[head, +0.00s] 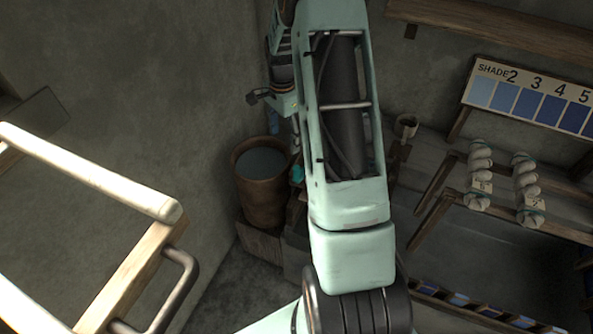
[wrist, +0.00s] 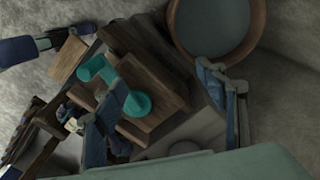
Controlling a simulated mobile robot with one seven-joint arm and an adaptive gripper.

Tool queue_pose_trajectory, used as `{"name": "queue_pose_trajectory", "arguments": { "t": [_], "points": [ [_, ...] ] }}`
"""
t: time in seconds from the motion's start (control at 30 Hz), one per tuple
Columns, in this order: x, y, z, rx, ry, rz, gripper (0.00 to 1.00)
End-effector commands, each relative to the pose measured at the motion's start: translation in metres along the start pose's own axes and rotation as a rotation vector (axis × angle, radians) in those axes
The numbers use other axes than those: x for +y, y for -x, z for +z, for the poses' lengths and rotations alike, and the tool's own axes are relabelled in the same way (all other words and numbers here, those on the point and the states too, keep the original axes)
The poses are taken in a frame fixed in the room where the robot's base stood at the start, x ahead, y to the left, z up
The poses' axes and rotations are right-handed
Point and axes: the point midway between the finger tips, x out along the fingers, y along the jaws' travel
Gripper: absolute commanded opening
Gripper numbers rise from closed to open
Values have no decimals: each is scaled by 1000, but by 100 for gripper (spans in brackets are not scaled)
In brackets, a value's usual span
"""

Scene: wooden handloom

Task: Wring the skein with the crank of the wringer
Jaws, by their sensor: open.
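A teal crank (wrist: 137,103) with a bent arm and rounded ends sits against the wooden wringer frame (wrist: 160,84) in the wrist view. In the head view a small teal part (head: 297,173) shows beside the tub, mostly behind my arm. My gripper (wrist: 160,108) is open, with its blue-padded fingers on either side of the crank in the picture; I see no contact. In the head view my gripper (head: 279,122) is small and partly hidden. A dark blue piece (wrist: 18,52) lies at the wrist view's upper left; I cannot tell whether it is the skein.
A brown tub (head: 258,203) of grey-blue liquid stands left of the wringer, close to it. A wooden frame with a dark handle (head: 182,275) is at the near left. A shade board (head: 530,95) and pale skeins (head: 480,178) are at the right. Walls are close behind.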

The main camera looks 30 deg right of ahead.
Motion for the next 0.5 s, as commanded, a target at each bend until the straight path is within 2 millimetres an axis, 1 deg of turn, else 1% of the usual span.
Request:
{"name": "queue_pose_trajectory", "arguments": {
  "t": [0.03,0.17,0.2,0.47,0.5],
  "points": [
    [8,1,7,0,0,0,65],
    [29,1,25,0,0,0,65],
    [39,-1,23,1,-2,0,65],
    [100,-1,28,1,-3,0,65],
    [97,-15,28,0,0,0,65]
  ]
}}
